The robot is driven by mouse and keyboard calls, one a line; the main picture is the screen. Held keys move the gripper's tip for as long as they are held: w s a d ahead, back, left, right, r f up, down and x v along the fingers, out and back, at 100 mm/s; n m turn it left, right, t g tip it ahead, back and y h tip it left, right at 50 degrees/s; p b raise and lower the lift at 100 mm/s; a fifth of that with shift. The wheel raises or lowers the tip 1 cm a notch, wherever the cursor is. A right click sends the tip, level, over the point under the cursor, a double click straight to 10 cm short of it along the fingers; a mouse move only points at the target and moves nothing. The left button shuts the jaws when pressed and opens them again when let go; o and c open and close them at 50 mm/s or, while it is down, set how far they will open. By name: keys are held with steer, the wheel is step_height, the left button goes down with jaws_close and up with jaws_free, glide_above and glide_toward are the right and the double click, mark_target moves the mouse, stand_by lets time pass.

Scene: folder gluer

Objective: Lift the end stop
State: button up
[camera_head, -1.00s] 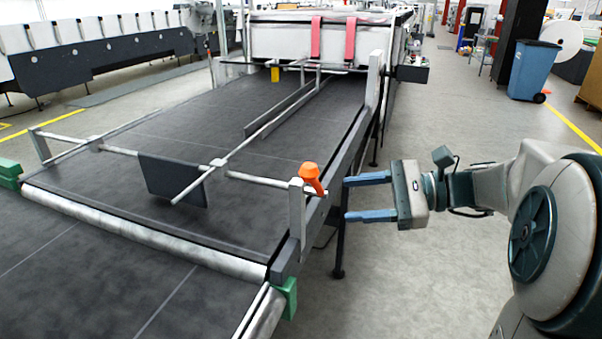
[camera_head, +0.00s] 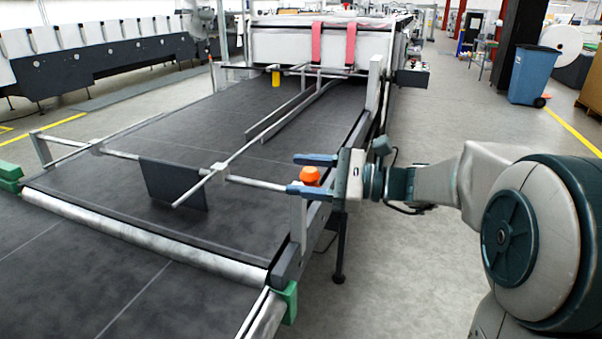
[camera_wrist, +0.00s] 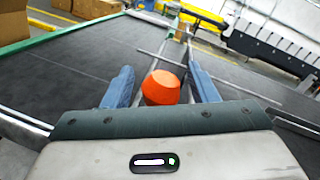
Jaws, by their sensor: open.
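The end stop is a dark flat plate (camera_head: 174,184) standing across the belt, hung from a grey crossbar (camera_head: 253,183). An orange knob (camera_head: 310,175) sits at the right end of that bar, by the side-frame post. My gripper (camera_head: 305,174) is open, with its two blue fingers pointing left, one on each side of the knob. In the wrist view the knob (camera_wrist: 161,88) lies between the fingers, with visible gaps at both sides. The fingers do not grip it. The lower part of the knob is hidden behind the near finger in the head view.
The dark conveyor belt (camera_head: 115,188) has a metal roller (camera_head: 150,235) at its near end. A long bar (camera_head: 245,150) runs along the belt. Green blocks (camera_head: 289,301) sit at the frame's corners. A blue bin (camera_head: 535,72) stands far right, with open floor between.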

steer(key=shift+w+a, duration=0.1)
steer(key=shift+a, duration=0.45)
jaws_close()
